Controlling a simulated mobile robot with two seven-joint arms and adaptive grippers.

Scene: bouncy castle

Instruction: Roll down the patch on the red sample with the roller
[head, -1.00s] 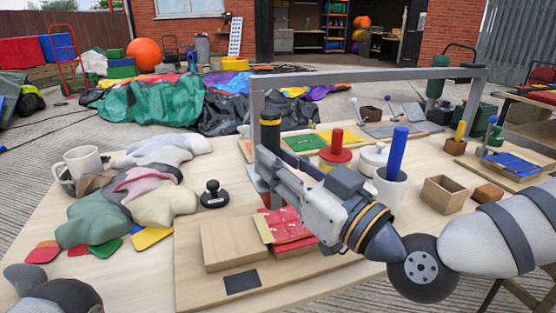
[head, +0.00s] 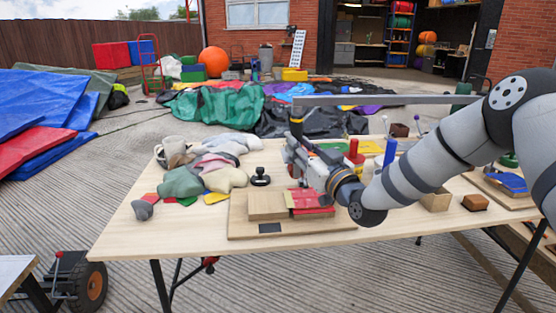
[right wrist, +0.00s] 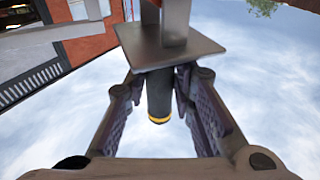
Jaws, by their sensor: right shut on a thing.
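In the right wrist view the handle (right wrist: 158,96) sits between the pads, against a grey plate (right wrist: 168,47). The roller is behind and above the sample; its lower end is hidden. My left gripper is out of view.
A grey frame (head: 400,100) spans the table behind my right arm. A black-handled stamp-like tool (head: 260,177), draped fabrics (head: 182,182) and a mug (head: 174,152) stand left. The table's front left is clear.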

